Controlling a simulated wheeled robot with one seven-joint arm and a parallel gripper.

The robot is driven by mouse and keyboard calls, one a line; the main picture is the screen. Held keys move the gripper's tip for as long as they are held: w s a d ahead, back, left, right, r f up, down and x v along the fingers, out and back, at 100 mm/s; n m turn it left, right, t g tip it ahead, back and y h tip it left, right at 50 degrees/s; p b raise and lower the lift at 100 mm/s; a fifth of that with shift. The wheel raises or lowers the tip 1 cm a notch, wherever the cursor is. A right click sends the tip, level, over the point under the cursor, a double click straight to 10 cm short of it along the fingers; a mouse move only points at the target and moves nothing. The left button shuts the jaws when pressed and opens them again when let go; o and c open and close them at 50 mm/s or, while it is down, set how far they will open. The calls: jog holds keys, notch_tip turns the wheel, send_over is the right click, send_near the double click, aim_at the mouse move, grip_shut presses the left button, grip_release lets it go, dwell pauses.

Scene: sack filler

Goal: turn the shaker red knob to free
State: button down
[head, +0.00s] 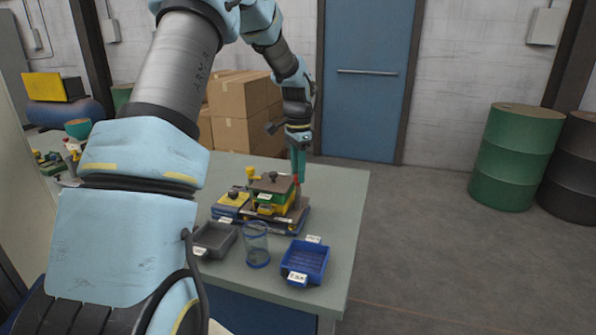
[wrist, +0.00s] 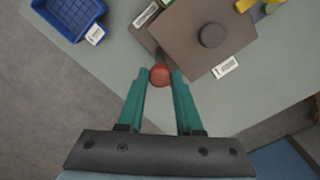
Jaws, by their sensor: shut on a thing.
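The red knob (wrist: 160,75) sits between the tips of my gripper (wrist: 161,80) in the wrist view, at the edge of a brown plate. My gripper's teal fingers are shut on it from both sides. In the head view my gripper (head: 298,174) points down at the right rear of the shaker (head: 272,200), a layered unit with green, yellow and brown parts. The knob is a small red spot there, mostly hidden by the fingers. I cannot read any position mark for the knob.
A blue tray (head: 305,262), a clear cup (head: 257,245) and a grey tray (head: 214,240) stand on the table in front of the shaker. A dark round knob (wrist: 211,35) stands on the brown plate. The table's right side (head: 345,200) is clear.

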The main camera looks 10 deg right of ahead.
jog(key=c, duration=0.6)
grip_release()
notch_tip(320, 180, up, 11)
jog(key=b, duration=0.3)
jog(key=shift+f, duration=0.1)
jog(key=s+a+f+n, duration=0.4)
jog(key=s+a, duration=0.3)
jog(key=s+a+f+n+t, duration=0.1)
jog(key=s+a+f+n, duration=0.2)
jog(key=s+a+n, duration=0.2)
jog(key=s+a+f+n, duration=0.4)
jog(key=s+a, duration=0.5)
jog(key=s, duration=0.1)
jog(key=shift+a+f+n+t, duration=0.25)
jog(key=shift+f+n+t, duration=0.05)
jog(key=shift+f, duration=0.05)
